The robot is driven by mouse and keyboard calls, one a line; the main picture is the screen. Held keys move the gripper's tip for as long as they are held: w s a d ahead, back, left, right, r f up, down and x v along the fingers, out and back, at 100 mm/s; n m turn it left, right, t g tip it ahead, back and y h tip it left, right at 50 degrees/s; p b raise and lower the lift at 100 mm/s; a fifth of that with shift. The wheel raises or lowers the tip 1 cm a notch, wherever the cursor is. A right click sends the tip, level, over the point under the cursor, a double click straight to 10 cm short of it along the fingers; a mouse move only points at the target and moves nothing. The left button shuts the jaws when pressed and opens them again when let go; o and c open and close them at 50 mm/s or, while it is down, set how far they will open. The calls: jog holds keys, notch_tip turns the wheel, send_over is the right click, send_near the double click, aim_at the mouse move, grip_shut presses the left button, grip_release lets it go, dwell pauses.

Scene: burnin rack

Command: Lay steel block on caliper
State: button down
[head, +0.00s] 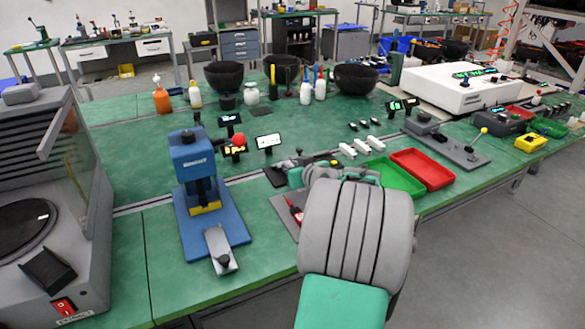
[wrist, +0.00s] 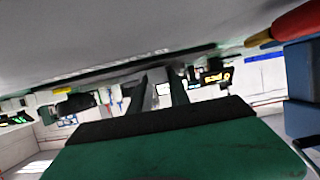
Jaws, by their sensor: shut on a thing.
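My gripper (wrist: 162,90) shows in the wrist view as two dark fingers shut on a small grey block, which I take to be the steel block (wrist: 161,97). In the head view my arm's grey link hides most of the gripper, and I cannot make out the block there. I cannot clearly pick out the caliper in either view. A grey mat (head: 284,221) lies on the green bench beside my arm, with a red-handled tool (head: 294,209) on it. The part of the mat behind my arm is hidden.
A blue press (head: 193,160) stands left of my arm. Small displays (head: 268,141) stand behind. Several pale blocks (head: 362,146), a green tray (head: 398,178) and a red tray (head: 424,170) are to the right.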

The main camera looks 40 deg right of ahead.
jog(key=shift+r, duration=0.2)
jog(key=shift+r, duration=0.55)
jog(key=shift+b, duration=0.6)
dwell(1.3)
jog(key=shift+f, duration=0.2)
jog(key=shift+f+b, duration=0.35)
jog(key=shift+b, duration=0.2)
jog(key=shift+f+b, duration=0.3)
jog(key=c, duration=1.6)
grip_release()
jog(key=o, duration=0.5)
jog(key=shift+c, duration=0.2)
